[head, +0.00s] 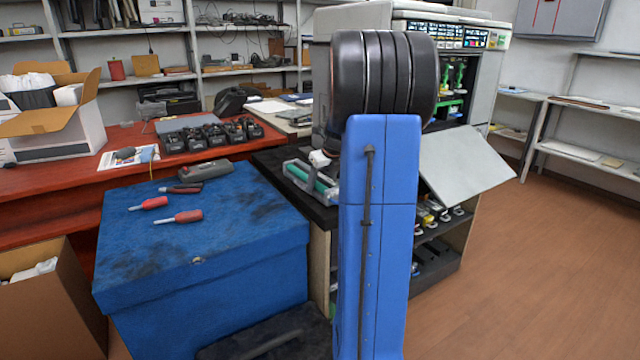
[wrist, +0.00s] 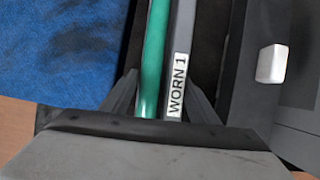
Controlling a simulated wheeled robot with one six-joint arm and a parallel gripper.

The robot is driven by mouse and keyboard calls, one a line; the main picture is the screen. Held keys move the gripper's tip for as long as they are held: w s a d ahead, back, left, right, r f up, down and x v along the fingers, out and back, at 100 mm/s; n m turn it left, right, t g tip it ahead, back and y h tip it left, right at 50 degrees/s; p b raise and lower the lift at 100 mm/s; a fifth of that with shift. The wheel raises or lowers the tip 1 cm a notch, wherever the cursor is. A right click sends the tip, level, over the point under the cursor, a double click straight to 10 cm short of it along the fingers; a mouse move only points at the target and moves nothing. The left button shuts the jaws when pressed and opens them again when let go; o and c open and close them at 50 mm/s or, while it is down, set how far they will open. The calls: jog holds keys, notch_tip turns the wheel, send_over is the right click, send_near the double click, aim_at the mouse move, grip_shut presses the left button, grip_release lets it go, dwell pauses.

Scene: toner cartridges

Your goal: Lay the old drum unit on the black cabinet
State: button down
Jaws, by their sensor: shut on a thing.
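The old drum unit (head: 312,182), grey with a green roller, is at the black top of the cabinet (head: 268,160), between the blue chest and the printer. In the wrist view the drum unit (wrist: 155,50) carries a label reading "WORN 1" and runs lengthwise between the fingers. My gripper (wrist: 160,98) is shut on it. In the head view my blue arm hides most of the gripper and the right end of the unit. I cannot tell whether the unit touches the cabinet top.
The blue chest (head: 200,240) has red screwdrivers (head: 178,217) and a grey device (head: 203,171) on top. The red bench (head: 75,185) behind holds several black cartridges. The printer (head: 470,70) has its grey door (head: 465,165) open at right. Floor is clear at far right.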

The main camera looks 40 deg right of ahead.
jog(key=shift+f, duration=0.35)
jog(key=c, duration=0.6)
grip_release()
jog(key=shift+f, duration=0.1)
jog(key=v, duration=1.7)
jog(key=shift+a+r, duration=0.1)
jog(key=shift+r, duration=0.1)
jog(key=shift+a, duration=0.1)
